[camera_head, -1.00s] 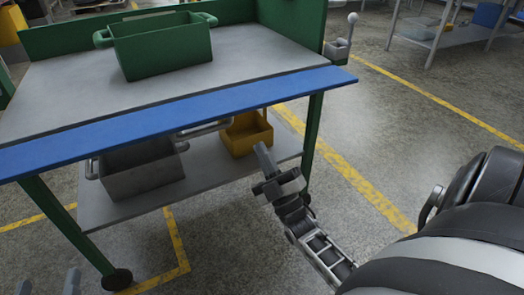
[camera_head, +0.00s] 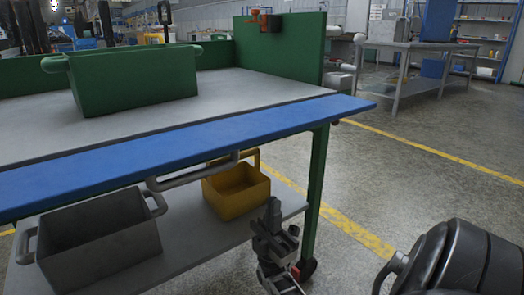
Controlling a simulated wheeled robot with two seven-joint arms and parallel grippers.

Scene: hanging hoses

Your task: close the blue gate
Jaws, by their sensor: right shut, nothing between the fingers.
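The blue gate (camera_head: 190,147) is a long flat blue board along the front edge of the green workbench (camera_head: 318,175). It lies about level with the grey top and runs past the bench's right corner. My right gripper (camera_head: 272,212) is below the gate, in front of the lower shelf near its right end. Its fingers point up, are shut and hold nothing. It looks apart from the gate. My left gripper is not in view.
A green bin (camera_head: 135,82) stands on the grey top. A grey bin (camera_head: 98,240) and a yellow bin (camera_head: 236,190) sit on the lower shelf (camera_head: 215,235). An orange-and-black fixture (camera_head: 265,20) is on the green side panel.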

